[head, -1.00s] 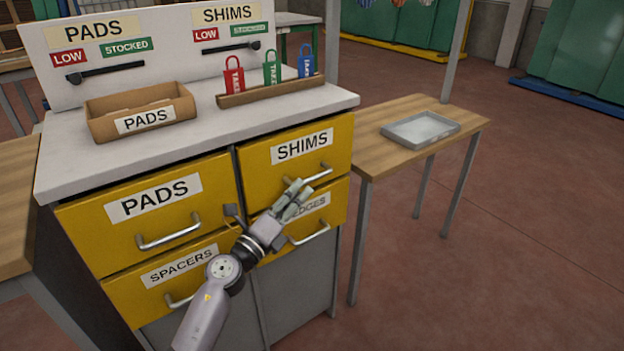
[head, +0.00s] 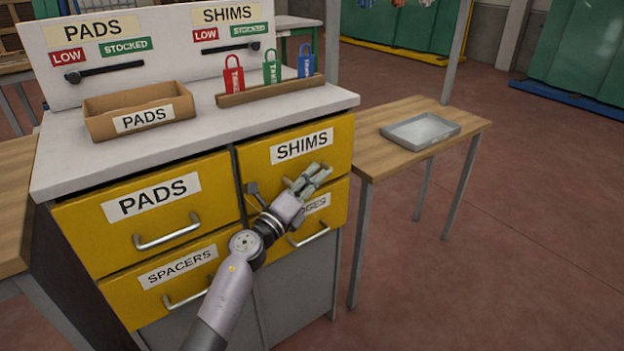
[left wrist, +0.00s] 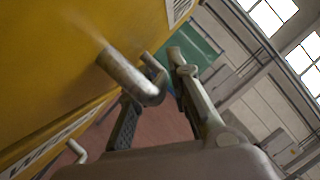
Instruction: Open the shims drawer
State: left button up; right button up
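The shims drawer (head: 262,165) is the yellow upper right drawer of the cabinet, with a SHIMS label, and looks shut. Its silver bar handle is mostly hidden behind my left gripper (head: 312,178) in the head view. In the left wrist view the handle (left wrist: 130,77) stands out from the yellow front. My left gripper's fingers (left wrist: 158,98) are spread, with the handle's near end appearing between them. I cannot tell whether they touch it. My right gripper is in neither view.
The pads drawer (head: 80,226), the spacers drawer (head: 122,290) and the partly covered wedges drawer (head: 338,205) are shut. The cabinet top holds a pads box (head: 100,128) and a tag rack (head: 270,91). A side table (head: 375,155) with a grey tray (head: 385,133) stands right.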

pick_arm(q)
grip_shut()
jog(key=shift+f, duration=0.15)
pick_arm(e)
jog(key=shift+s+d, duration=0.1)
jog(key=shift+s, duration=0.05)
